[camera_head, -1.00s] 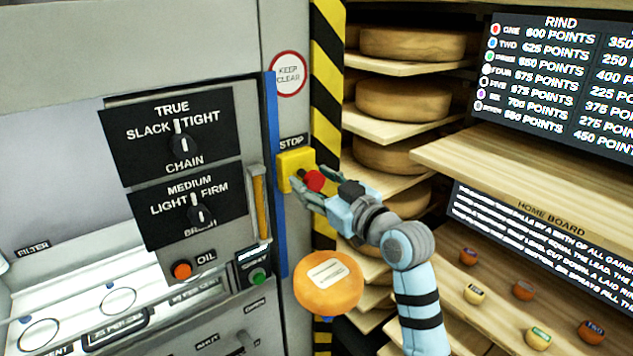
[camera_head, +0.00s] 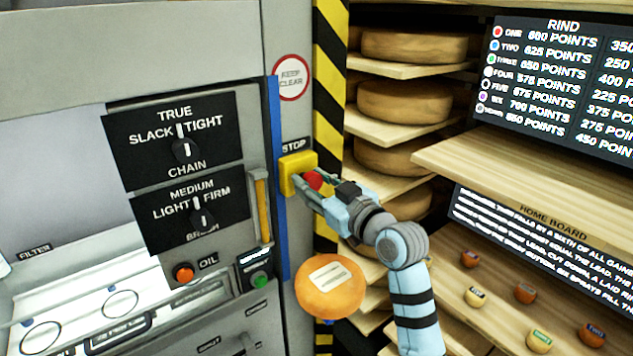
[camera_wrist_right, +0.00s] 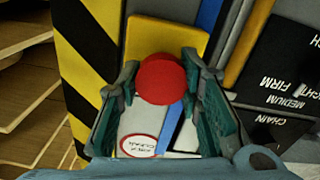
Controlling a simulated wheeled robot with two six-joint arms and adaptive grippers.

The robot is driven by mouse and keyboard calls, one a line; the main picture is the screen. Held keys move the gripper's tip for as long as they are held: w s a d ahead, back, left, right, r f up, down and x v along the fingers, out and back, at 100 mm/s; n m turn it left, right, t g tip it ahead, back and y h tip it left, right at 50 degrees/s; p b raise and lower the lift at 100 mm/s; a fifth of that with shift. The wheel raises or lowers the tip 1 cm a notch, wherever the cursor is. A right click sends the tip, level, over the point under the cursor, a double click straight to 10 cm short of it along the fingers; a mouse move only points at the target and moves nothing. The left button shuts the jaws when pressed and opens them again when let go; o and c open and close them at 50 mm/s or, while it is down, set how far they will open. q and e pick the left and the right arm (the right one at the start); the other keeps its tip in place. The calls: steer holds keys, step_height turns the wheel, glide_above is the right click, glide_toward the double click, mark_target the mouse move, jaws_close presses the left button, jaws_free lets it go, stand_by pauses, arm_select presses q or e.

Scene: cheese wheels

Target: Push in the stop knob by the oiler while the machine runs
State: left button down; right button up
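The stop knob (camera_head: 313,180) is a red button on a yellow box (camera_head: 287,178) under the STOP label, on the machine's right edge. My right gripper (camera_head: 308,185) is at the knob, its fingers spread on either side of it. In the right wrist view the red knob (camera_wrist_right: 160,80) sits between the two fingertips (camera_wrist_right: 160,72), its round face towards the palm. I cannot tell whether the fingers touch it or how far in it is. The oiler's orange button (camera_head: 183,273) is lower left, by the OIL label. My left gripper is not in view.
A green button (camera_head: 260,279) is right of the oiler. Black dial panels (camera_head: 172,140) are on the machine front. An orange cheese wheel (camera_head: 330,287) is below my right gripper. Shelves with large cheese wheels (camera_head: 405,103) stand close behind my right arm.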

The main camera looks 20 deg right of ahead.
steer(key=o, duration=0.3)
steer(key=shift+o, duration=0.9)
steer(key=shift+w+d+f, duration=0.15)
steer(key=shift+d, duration=0.1)
steer(key=shift+a, duration=0.1)
